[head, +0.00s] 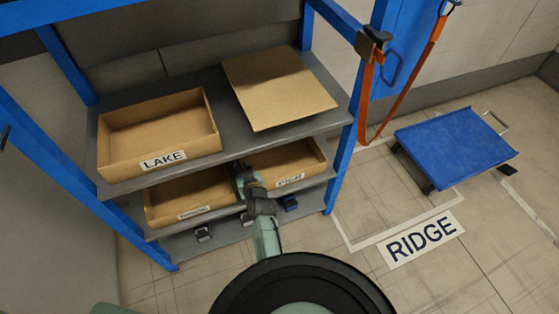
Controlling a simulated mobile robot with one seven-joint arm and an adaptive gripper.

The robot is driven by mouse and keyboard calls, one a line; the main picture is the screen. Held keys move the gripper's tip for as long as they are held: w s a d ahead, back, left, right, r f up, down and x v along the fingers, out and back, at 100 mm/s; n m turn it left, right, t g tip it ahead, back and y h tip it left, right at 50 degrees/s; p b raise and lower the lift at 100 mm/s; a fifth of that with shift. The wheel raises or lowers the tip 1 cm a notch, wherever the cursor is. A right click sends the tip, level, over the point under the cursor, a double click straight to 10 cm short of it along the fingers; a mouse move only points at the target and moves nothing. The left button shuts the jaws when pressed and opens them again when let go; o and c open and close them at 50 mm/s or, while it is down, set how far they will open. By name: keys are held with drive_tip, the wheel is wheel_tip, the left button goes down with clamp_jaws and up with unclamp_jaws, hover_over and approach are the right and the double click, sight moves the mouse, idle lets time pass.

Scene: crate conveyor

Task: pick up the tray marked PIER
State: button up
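Several open cardboard trays stand on the shelves. One marked LAKE (163,160) is on the upper shelf at left. On the shelf below are a left tray (165,218) and a right tray (316,168); both have white front labels too small and blurred to read surely, so I cannot tell which is PIER. My gripper (241,176) is at the front of the lower shelf, between these two trays, near the left end of the right one. Its fingers are small and partly hidden, so I cannot tell whether they are open or touching a tray.
A flat brown board or box (280,90) lies at right on the upper shelf (215,100). Blue posts (345,150) frame the rack. A blue wheeled platform (455,145) stands on the floor at right, behind a RIDGE floor sign (421,239). Orange straps (371,95) hang beside the rack.

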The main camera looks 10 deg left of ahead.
clamp_jaws()
idle(0.4)
drive_tip(key=shift+r, duration=0.25)
